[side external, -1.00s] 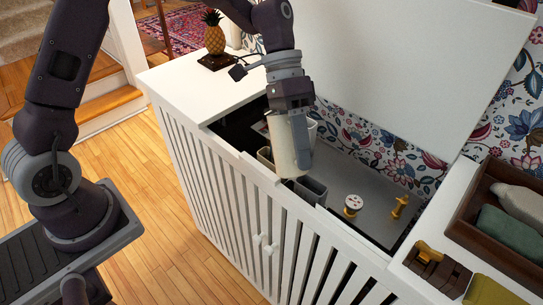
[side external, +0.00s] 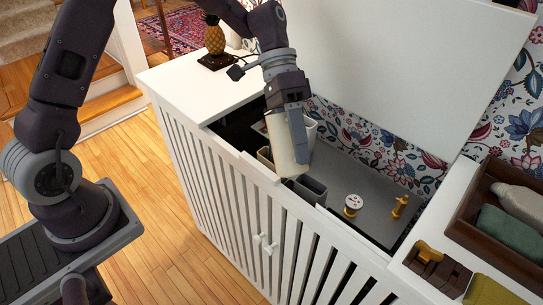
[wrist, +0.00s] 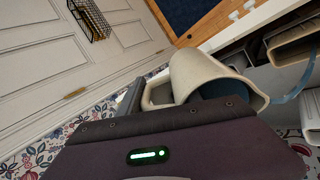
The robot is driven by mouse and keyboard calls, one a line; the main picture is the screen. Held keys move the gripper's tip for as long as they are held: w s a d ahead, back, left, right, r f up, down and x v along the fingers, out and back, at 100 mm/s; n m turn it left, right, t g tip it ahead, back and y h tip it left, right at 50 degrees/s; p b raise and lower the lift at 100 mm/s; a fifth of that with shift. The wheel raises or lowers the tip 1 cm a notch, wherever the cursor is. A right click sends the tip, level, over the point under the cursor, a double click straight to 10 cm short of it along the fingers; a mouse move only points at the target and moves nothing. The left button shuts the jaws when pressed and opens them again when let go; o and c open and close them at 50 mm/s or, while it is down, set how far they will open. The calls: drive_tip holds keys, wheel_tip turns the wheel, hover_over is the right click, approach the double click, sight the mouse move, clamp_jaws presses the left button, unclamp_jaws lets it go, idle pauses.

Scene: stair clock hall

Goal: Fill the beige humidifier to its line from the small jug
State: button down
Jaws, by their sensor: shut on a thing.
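The small cream jug (side external: 285,145) is held tilted over the open white cabinet; its handle and mouth show in the wrist view (wrist: 200,75). Bluish water shows inside its mouth. A pale blue stream (wrist: 288,95) leaves the lip towards the right edge; where it lands I cannot tell. My gripper (side external: 291,106) is shut on the jug. A beige open-topped container, apparently the humidifier (side external: 265,157), stands in the cabinet beside the jug, partly hidden; it seems to show at the right of the wrist view (wrist: 290,42). Its line and water level cannot be seen.
A grey open container (side external: 310,188) stands close to the jug. A white round item (side external: 353,203) and a yellow item (side external: 400,205) are on the grey surface. A pineapple ornament (side external: 214,38) stands on the cabinet top. A brown tray (side external: 490,222) is at right.

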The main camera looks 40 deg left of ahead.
drive_tip(key=shift+a+r+h, duration=0.1)
drive_tip(key=shift+a+h, duration=0.05)
drive_tip(key=shift+h, duration=0.25)
drive_tip(key=shift+w+a+f+g+h, duration=0.15)
drive_tip(key=shift+a+f+g+h, duration=0.05)
drive_tip(key=shift+f+g+h, duration=0.5)
idle(0.8)
drive_tip(key=shift+w+a+g+h, duration=0.2)
drive_tip(key=shift+a+g+h, duration=0.1)
drive_tip(key=shift+h, duration=0.6)
idle(0.9)
